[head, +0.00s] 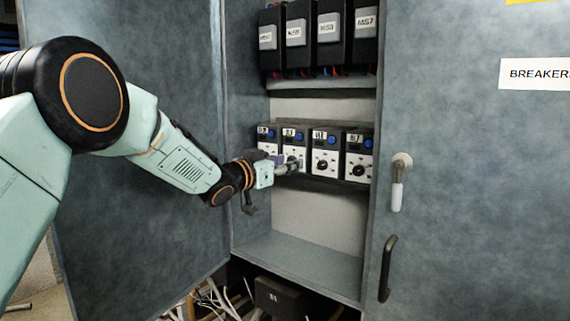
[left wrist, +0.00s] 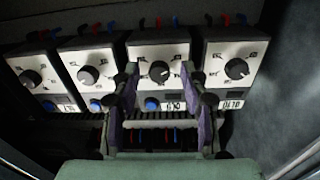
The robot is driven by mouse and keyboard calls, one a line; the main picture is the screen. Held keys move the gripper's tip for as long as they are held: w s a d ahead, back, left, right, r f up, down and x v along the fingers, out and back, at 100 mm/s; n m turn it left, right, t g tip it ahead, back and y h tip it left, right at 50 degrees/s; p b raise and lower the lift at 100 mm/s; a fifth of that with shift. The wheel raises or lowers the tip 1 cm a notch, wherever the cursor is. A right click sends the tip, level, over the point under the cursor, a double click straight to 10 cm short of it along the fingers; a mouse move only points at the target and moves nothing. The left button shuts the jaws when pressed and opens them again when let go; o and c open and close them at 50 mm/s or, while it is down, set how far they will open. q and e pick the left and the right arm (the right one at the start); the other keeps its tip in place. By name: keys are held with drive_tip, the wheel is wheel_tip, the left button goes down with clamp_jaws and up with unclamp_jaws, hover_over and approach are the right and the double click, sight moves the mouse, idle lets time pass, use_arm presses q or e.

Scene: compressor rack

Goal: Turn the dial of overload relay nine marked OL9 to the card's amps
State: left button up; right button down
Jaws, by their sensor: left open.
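Overload relay nine (head: 294,138) is the second from the left in the lower row of relays in the head view; its label is small and I cannot read it surely. In the left wrist view this relay (left wrist: 145,49) shows upside down, with a black dial (left wrist: 159,71) on a white face and a blue button. My left gripper (head: 296,164) reaches in from the left in front of it. In the left wrist view its open fingers (left wrist: 159,74) stand either side of the dial; contact cannot be told. The amps card is not identifiable. My right gripper is out of view.
Similar relays (head: 326,152) stand close on both sides. Black contactors (head: 330,35) fill the shelf above. The cabinet's side wall (head: 248,120) is near my left arm. A door (head: 465,200) with a handle (head: 387,268) is at right. Below the relays is empty space.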

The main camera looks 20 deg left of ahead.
use_arm(q)
drive_tip(key=v, duration=1.2)
idle(0.4)
